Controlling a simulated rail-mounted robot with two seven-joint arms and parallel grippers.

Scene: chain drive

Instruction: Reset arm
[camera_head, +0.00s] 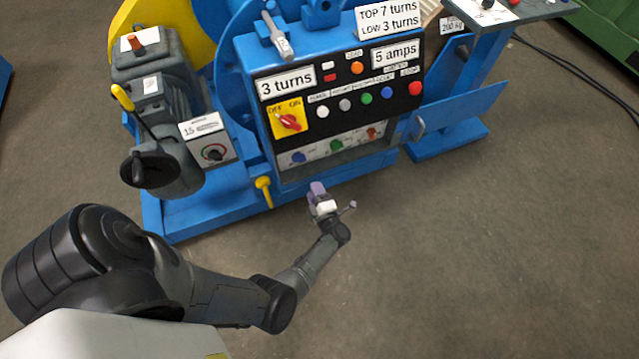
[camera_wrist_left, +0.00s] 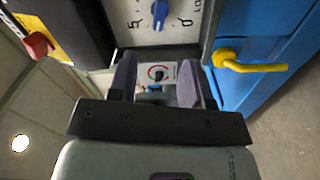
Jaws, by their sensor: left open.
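My left gripper (camera_head: 318,192) is in front of the blue machine's lower front, just below the control panel (camera_head: 335,95). Its arm reaches in from the lower left over the floor. In the left wrist view the two purple-grey fingers (camera_wrist_left: 158,82) stand apart with nothing held between them. Beyond them shows a small dial plate. A white dial with a blue knob (camera_wrist_left: 160,12) is above the fingers in that view. My right gripper is not visible.
A yellow handle (camera_head: 264,191) is left of my gripper; it also shows in the left wrist view (camera_wrist_left: 250,64). An open blue door (camera_head: 462,104) stands right of the panel. A grey motor (camera_head: 160,90) stands at left. The floor in front is clear.

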